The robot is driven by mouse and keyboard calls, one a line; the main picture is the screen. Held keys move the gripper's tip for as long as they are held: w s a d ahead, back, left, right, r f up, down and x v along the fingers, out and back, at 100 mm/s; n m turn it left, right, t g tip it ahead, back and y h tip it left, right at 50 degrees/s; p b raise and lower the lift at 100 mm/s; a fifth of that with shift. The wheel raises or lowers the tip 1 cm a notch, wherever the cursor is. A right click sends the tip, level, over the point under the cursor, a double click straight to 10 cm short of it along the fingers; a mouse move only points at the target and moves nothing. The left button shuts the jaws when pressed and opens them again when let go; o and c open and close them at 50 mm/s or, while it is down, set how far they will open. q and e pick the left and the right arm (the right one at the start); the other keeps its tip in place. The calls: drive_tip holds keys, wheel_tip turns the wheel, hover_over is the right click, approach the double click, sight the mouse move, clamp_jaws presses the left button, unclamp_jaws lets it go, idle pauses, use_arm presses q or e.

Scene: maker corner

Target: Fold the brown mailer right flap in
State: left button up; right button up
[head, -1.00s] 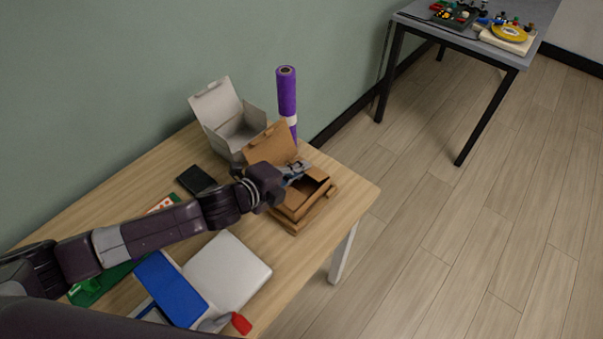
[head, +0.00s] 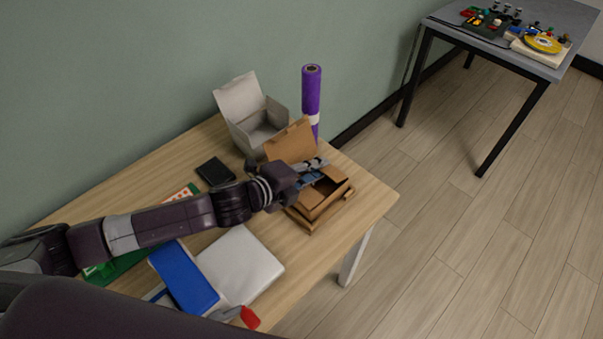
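The brown mailer (head: 316,212) is an open cardboard box near the right end of the wooden table. Its lid (head: 290,145) stands up and leans back at the rear. My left gripper (head: 318,170) reaches in from the left over the box's left and rear part, in front of the lid. Its grey fingers look spread apart, with nothing visible between them. The gripper and wrist hide the box's left side. The right side of the box shows as brown panels near its rim; the exact pose of the right flap is too small to tell. My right gripper is out of view.
A white open box (head: 254,122) and a purple roll (head: 311,95) stand behind the mailer. A black item (head: 215,171), a blue item (head: 184,278), a white item (head: 242,266) and a red-tipped tool (head: 249,318) lie left and front. A grey table (head: 520,50) stands apart.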

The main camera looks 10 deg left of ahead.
use_arm(q)
drive_tip(key=v, duration=1)
drive_tip(key=shift+s+a, duration=0.2)
drive_tip(key=shift+s, duration=0.15)
drive_tip(key=shift+r, duration=0.15)
